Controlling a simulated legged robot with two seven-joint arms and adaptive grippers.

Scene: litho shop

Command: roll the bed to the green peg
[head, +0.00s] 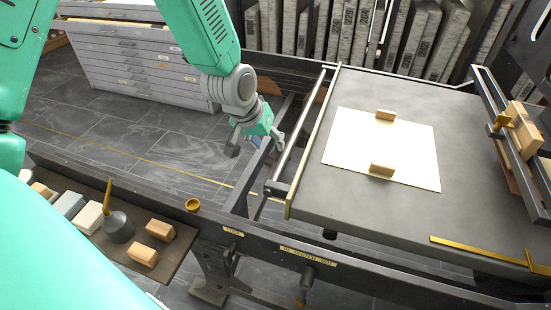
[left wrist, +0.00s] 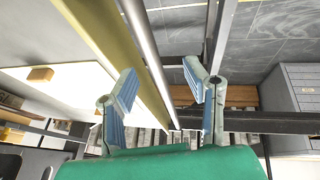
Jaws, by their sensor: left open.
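The bed (head: 360,208) is a dark grey slab with a brass-coloured left edge, on the press frame at the right of the head view. A bright metal bar (head: 300,135) runs along its left edge. My left gripper (head: 257,142) is open and empty just left of this bar in the head view. In the left wrist view, the bar (left wrist: 147,50) appears between the open fingers of the gripper (left wrist: 165,90); I cannot tell their depth apart. I cannot make out a green peg in either view. My right gripper is not in view.
A white sheet (head: 350,145) with two wooden blocks lies on the bed. The frame's front rail (head: 262,243) runs below it. A side shelf (head: 173,249) holds blocks and an oil can. A drawer cabinet (head: 140,65) and upright stone slabs (head: 345,35) stand behind.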

